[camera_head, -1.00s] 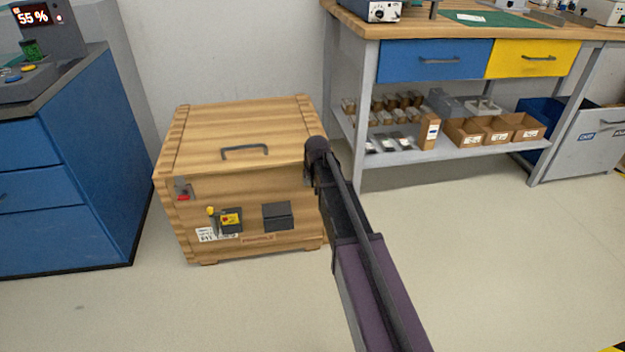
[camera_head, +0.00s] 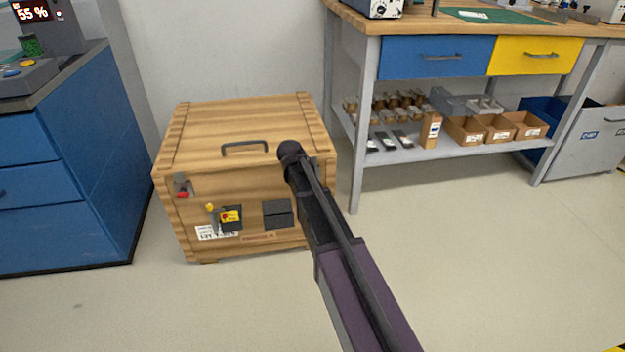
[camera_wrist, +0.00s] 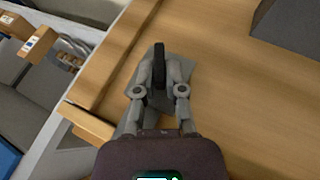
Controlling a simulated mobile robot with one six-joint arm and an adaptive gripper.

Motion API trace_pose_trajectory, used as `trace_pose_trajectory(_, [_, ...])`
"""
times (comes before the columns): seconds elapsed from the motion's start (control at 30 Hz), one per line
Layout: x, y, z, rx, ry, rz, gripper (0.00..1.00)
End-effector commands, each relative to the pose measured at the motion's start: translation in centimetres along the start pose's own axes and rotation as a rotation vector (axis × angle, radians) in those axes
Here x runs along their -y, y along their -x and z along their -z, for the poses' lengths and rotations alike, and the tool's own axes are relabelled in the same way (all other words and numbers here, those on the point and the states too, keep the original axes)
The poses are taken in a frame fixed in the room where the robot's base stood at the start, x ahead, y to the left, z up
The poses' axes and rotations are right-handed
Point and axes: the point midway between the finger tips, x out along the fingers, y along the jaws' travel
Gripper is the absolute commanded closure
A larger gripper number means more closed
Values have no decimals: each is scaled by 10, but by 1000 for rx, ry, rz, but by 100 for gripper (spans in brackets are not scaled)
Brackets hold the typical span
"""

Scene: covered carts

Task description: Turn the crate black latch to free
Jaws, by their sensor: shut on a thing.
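The wooden crate (camera_head: 222,125) stands closed on the floor, with a dark handle on its lid. In the wrist view, the black latch (camera_wrist: 159,52) is an upright dark bar on a grey plate (camera_wrist: 181,99) fixed to the wood. My gripper (camera_wrist: 159,76) has one finger on each side of this bar and is shut on it. In the head view, my arm covers the black latch and the gripper at the crate's front right. A second latch with a red part (camera_head: 183,191) sits at the crate's front left.
A yellow-tagged dark box (camera_head: 231,218) and a plain dark block (camera_head: 278,214) are on the crate's front. A blue cabinet (camera_head: 70,190) stands at left. A workbench (camera_head: 420,27) with a lower shelf stands at right. The floor (camera_head: 480,260) at right is clear.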

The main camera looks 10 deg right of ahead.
Motion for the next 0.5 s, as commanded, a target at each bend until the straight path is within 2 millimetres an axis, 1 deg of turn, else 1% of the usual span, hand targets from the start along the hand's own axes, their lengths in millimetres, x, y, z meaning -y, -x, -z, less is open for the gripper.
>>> trace_pose_trajectory(0.03, [4,-4,0,-1,17,-35,100])
trace_pose_trajectory(0.5, [11,-8,-1,-2,172,-411,100])
